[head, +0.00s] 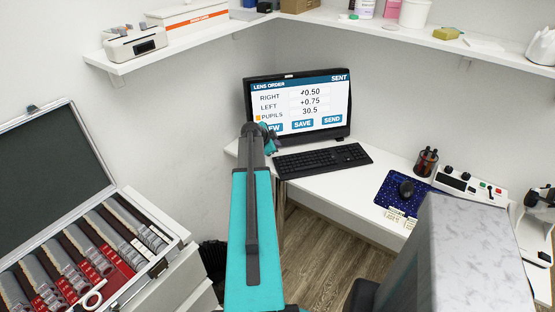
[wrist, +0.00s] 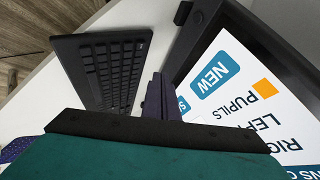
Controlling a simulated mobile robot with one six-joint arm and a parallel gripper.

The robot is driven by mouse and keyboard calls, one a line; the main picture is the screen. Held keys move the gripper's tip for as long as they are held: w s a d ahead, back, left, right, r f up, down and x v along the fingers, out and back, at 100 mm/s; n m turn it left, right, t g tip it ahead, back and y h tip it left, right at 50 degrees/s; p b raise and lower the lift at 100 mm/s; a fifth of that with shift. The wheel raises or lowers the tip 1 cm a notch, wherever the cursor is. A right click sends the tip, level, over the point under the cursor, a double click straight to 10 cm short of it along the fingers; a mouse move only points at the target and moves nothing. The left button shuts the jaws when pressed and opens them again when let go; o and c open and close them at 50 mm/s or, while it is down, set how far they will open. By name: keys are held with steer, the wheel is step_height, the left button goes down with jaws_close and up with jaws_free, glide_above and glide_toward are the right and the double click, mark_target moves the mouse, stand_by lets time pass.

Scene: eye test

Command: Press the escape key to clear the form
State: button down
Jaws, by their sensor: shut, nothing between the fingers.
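The black keyboard (head: 322,159) lies on the white desk in front of the monitor (head: 297,105). It also shows in the wrist view (wrist: 103,68); single key labels, including escape, are too small to read. The screen reads LENS ORDER and SENT, with filled rows RIGHT, LEFT +0.75 and PUPILS 30.5. An orange square marks PUPILS. Buttons NEW, SAVE and SEND run below; my arm partly covers NEW in the head view. My gripper (wrist: 161,92) is shut and empty, between keyboard and monitor in the wrist view. In the head view my gripper (head: 270,143) is near the keyboard's left end.
A mouse (head: 406,188) lies on a blue mat (head: 388,193), with a pen cup (head: 427,162) behind it. A white device (head: 470,185) stands at right. An open lens case (head: 165,262) is at left. Shelves (head: 205,38) run above the desk.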

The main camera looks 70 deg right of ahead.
steer(key=shift+f, duration=0.9)
step_height(320, 180, down, 3)
steer(key=b, duration=0.3)
steer(key=shift+r, duration=0.2)
steer(key=shift+f+b, duration=0.95)
steer(key=shift+b, duration=0.6)
stand_by(2.5)
steer(key=shift+r, duration=0.15)
stand_by(0.3)
steer(key=shift+r, duration=0.8)
steer(key=shift+r, duration=0.1)
steer(key=shift+r+p, duration=0.3)
steer(key=shift+r, duration=2.1)
